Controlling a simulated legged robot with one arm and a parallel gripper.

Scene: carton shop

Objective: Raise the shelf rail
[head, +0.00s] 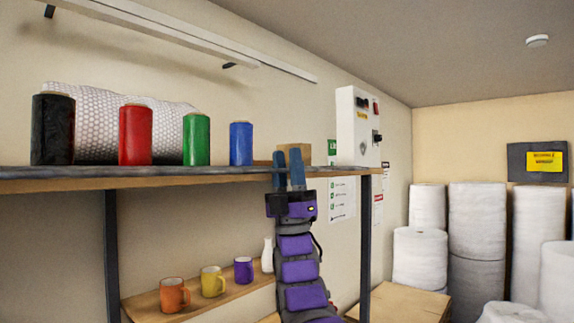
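A long dark grey rail (190,172) runs along the front edge of the wooden shelf (200,182). It looks level and low against the board; I cannot tell whether it is apart from it. My gripper (290,152) reaches up from below in front of the shelf, right of the blue roll. Its two blue-grey fingers point up, with a narrow gap between them. They cross in front of the rail and their tips stand above it. I see nothing held between them, and cannot tell whether they touch the rail. The stretch of rail behind the fingers is hidden.
Black (52,128), red (135,134), green (196,139) and blue (241,143) rolls stand behind the rail, with bubble wrap (95,108) and a small cardboard box (303,153). Mugs (212,281) stand on a lower shelf. A dark post (111,250) supports the shelf. White rolls (477,230) stand right.

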